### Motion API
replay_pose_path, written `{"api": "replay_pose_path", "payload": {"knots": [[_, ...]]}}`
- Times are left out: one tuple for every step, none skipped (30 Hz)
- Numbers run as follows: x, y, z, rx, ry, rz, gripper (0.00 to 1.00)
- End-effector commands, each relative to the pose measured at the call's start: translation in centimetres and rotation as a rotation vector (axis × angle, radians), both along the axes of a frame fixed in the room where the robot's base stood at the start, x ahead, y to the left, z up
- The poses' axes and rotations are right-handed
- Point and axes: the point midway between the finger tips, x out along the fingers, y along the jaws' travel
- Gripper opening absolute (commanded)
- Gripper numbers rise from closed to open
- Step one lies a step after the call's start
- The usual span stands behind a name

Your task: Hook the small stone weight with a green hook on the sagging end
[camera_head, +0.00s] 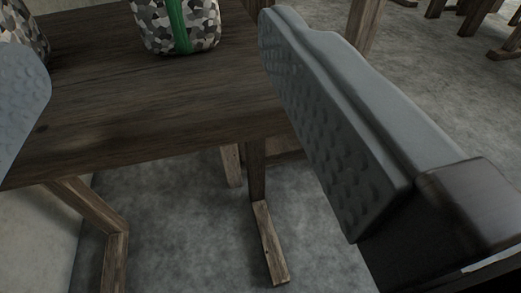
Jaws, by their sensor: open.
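A stone weight (152,30) with a grey, black and white mosaic surface and a green vertical band (177,22) stands on a dark wooden table, at the top of the view. Its top is cut off, so no hook shows. My gripper (155,55) is open and empty, with one grey dimpled finger at the right and the other at the left edge. The weight lies beyond the fingers, between them in the picture, and does not appear to touch them. The sagging end is not in view.
The dark wooden table (120,110) has bare room in front of the weight. A second mosaic-patterned object (24,28) stands at the upper left, partly behind the left finger. Wooden legs (268,240) stand on the grey floor below. More wooden frames stand at the upper right.

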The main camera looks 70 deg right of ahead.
Motion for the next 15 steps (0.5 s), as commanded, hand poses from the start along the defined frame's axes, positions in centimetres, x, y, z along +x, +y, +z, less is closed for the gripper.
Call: {"api": "replay_pose_path", "payload": {"knots": [[-0.1,-0.1,-0.4,-0.006,0.005,-0.006,0.67],[-0.2,-0.1,-0.5,-0.008,0.006,-0.009,0.67],[-0.2,-0.2,-0.6,-0.012,0.008,-0.012,0.67],[-0.2,-0.3,-0.6,-0.013,0.008,-0.013,0.67],[-0.2,-0.3,-0.7,-0.014,0.007,-0.014,0.67],[-0.1,-0.5,-0.7,-0.014,0.007,-0.015,0.67],[0.0,-0.6,-0.7,-0.014,0.007,-0.015,0.67],[0.1,-0.8,-0.7,-0.014,0.007,-0.015,0.67],[0.3,-1.0,-0.7,-0.014,0.007,-0.015,0.67],[0.5,-1.3,-0.7,-0.014,0.007,-0.015,0.67],[0.6,-1.5,-0.7,-0.014,0.007,-0.015,0.67],[0.9,-1.8,-0.6,-0.014,0.007,-0.015,0.67],[1.0,-2.0,-0.6,-0.014,0.007,-0.015,0.67],[1.2,-2.2,-0.6,-0.014,0.007,-0.015,0.67],[1.4,-2.6,-0.7,-0.014,0.007,-0.015,0.67]]}}
